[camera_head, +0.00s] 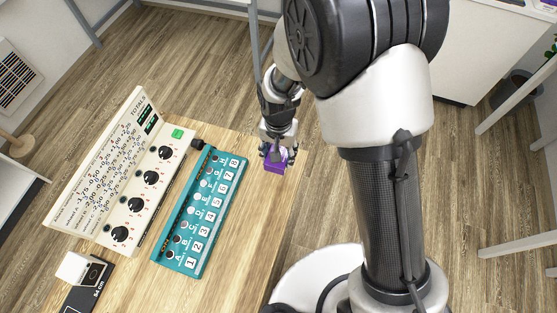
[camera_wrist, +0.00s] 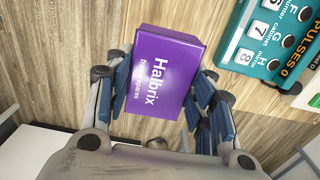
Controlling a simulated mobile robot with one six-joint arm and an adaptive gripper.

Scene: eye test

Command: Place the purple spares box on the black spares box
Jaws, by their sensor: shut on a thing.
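The purple spares box (camera_wrist: 165,70), marked "Halbrix" in white, is between the blue-padded fingers of my gripper (camera_wrist: 158,98) in the wrist view. The fingers press on its two sides. In the head view my gripper (camera_head: 277,151) points down, with the purple box (camera_head: 275,166) under it, to the right of the teal panel. I cannot tell how high the box is. No thing is clearly readable as the black spares box. A black item (camera_head: 85,288) marked "54 cm" lies at the lower left of the head view, partly under a white block.
The teal panel (camera_head: 208,215) with numbered buttons lies on the wooden table (camera_head: 222,284). It also shows in the wrist view (camera_wrist: 262,45). A cream console (camera_head: 142,195) with dials and an upright chart stands left of it. The table between panel and arm is bare.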

